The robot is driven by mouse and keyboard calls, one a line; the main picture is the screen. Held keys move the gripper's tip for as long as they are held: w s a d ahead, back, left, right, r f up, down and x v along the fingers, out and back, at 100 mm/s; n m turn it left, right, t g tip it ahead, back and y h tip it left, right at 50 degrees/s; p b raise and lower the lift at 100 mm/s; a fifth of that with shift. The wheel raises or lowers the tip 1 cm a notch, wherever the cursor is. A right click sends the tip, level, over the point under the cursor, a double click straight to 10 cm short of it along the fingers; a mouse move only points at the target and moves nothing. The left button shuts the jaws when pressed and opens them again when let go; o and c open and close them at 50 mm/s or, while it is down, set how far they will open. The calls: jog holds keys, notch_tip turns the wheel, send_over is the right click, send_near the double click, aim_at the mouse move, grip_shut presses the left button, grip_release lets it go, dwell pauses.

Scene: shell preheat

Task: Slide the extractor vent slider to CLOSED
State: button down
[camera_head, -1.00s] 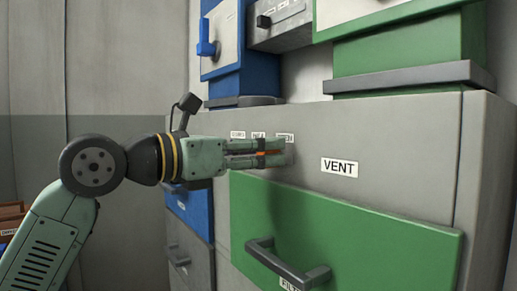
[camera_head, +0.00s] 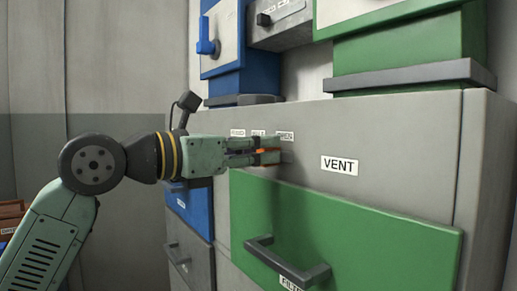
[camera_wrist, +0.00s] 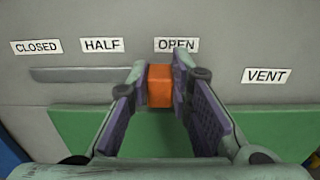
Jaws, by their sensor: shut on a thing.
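The orange vent slider knob (camera_wrist: 160,86) sits at the right end of its dark horizontal slot (camera_wrist: 85,75), just below the OPEN label (camera_wrist: 177,45). My gripper (camera_wrist: 161,85) is shut on the knob, with a finger on each side of it. In the head view the knob (camera_head: 266,151) is a small orange strip between the fingers of my gripper (camera_head: 268,151). The HALF label (camera_wrist: 102,45) and the CLOSED label (camera_wrist: 37,47) are to the left above the slot. The slot's right part is hidden behind my fingers.
A VENT label (camera_head: 339,165) is to the right on the grey panel (camera_head: 410,140). Below is a green drawer front (camera_head: 370,235) with a protruding dark handle (camera_head: 287,262). A blue unit (camera_head: 243,73) and a green unit (camera_head: 400,55) stand above the panel.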

jog(key=w+a+p, duration=0.5)
jog(key=w+a, duration=0.3)
jog(key=w, duration=0.3)
jog(key=shift+a+r, duration=0.1)
jog(key=c, duration=1.6)
grip_release()
jog(key=shift+w, duration=0.15)
jog(key=shift+o, duration=0.8)
jog(key=v, duration=1.2)
